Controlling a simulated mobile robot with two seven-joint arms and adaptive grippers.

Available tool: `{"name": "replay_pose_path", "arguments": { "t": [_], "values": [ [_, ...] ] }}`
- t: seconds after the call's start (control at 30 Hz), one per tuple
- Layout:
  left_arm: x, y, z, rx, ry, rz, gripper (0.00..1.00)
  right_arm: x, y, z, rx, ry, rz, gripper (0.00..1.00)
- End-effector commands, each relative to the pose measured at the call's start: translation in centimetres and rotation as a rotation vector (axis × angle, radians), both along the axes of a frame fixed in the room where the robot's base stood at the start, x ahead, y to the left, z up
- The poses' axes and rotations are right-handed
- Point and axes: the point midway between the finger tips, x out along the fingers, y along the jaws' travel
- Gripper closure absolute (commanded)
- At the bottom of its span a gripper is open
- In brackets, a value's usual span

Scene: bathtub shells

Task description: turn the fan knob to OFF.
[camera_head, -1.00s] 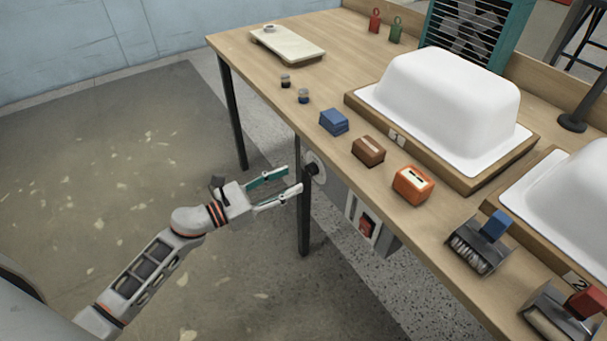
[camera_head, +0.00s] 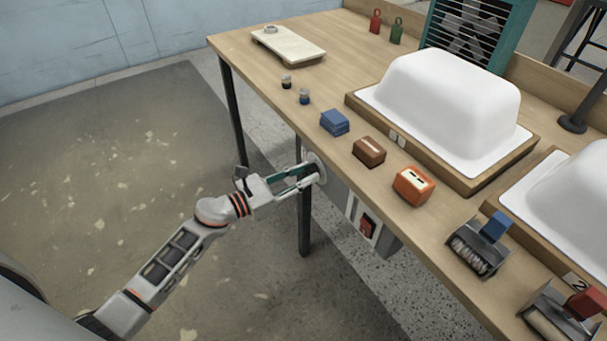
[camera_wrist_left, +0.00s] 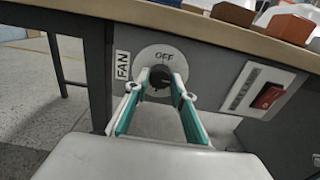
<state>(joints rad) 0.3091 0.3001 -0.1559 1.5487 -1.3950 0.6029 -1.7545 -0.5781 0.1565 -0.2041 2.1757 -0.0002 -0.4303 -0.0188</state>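The fan knob (camera_wrist_left: 160,78) is a dark knob on a round pale plate under the table's front edge. "OFF" is printed on the plate above it and a "FAN" label is at its left. In the head view the plate (camera_head: 315,163) is partly hidden by my left gripper (camera_head: 312,173). In the left wrist view the left gripper's fingertips (camera_wrist_left: 160,80) sit on both sides of the knob and look closed against it. The knob's pointer cannot be made out. My right gripper is not in view.
A red rocker switch (camera_wrist_left: 268,96) is on a panel right of the knob. The wooden tabletop (camera_head: 245,70) overhangs above my gripper, with small blocks (camera_head: 369,150) and white tub shells (camera_head: 440,105) on it. A dark table leg (camera_head: 304,225) stands just below. Open floor lies left.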

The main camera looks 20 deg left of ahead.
Motion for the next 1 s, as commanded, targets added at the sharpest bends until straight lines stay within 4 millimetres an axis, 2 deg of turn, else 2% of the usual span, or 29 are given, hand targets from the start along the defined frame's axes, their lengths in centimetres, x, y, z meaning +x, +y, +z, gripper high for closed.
{"name": "replay_pose_path", "arguments": {
  "t": [0.43,1.0],
  "values": [
    [0.0,-0.02,0.2,-0.102,0.079,-0.002,0.97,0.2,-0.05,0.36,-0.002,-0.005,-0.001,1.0],
    [0.02,-0.08,0.45,-0.513,0.396,0.0,0.97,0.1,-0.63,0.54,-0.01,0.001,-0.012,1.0]
  ]
}}
